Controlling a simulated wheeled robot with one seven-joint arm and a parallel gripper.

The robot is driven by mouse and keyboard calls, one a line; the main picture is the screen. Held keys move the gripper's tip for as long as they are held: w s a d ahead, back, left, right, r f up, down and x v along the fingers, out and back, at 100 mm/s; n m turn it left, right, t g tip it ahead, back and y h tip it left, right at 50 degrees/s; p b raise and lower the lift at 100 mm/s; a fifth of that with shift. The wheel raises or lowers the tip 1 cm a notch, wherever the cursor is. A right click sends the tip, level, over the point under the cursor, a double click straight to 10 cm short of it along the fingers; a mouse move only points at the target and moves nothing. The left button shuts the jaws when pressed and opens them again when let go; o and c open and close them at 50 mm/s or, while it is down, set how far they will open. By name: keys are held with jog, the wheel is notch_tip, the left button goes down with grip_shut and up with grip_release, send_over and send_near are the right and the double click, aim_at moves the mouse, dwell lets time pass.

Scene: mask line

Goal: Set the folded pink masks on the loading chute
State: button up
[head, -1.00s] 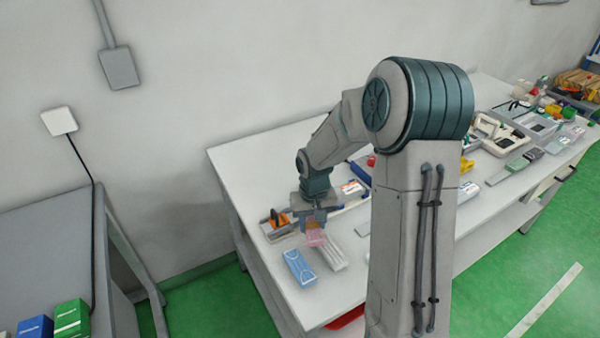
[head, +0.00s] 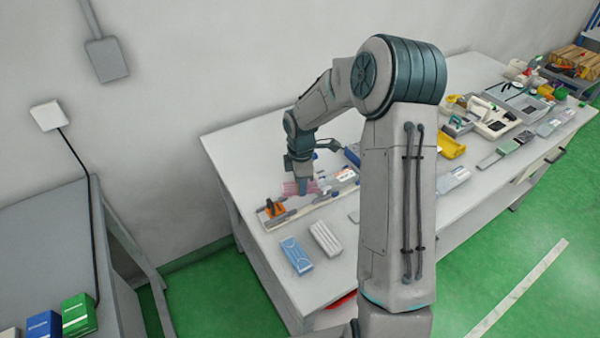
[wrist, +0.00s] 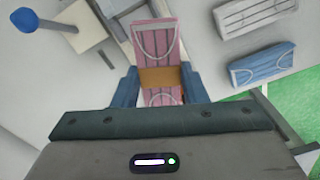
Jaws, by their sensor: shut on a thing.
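The folded pink masks (wrist: 155,45) are a flat stack with white ear loops and a tan band around the middle. My gripper (wrist: 160,88) is shut on them, its blue fingers on either side of the band. In the head view the pink masks (head: 292,188) show at my gripper (head: 306,187), above the back part of the table. A long low fixture with an orange part (head: 273,209) lies close by; I cannot tell whether it is the loading chute. Whether the masks touch anything below is hidden.
A blue mask stack (head: 296,254) and a white mask stack (head: 325,238) lie side by side at the table's near left. A yellow bin (head: 452,145) and several devices crowd the right. A blue knob (wrist: 24,19) stands at the wrist view's upper left.

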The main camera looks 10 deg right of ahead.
aim_at(300, 200)
jog(key=n, duration=0.2)
jog(key=w+n, duration=0.1)
jog(key=n, duration=0.1)
jog(key=shift+w+r+p, duration=0.1)
jog(key=shift+r+p, duration=0.2)
jog(key=shift+f+b, duration=2.5)
jog(key=shift+f, duration=1)
jog(key=shift+d+f, duration=0.1)
jog(key=shift+f, duration=0.05)
jog(key=o, duration=1.1)
jog(key=shift+r+p, duration=0.85)
jog(key=shift+r, duration=0.2)
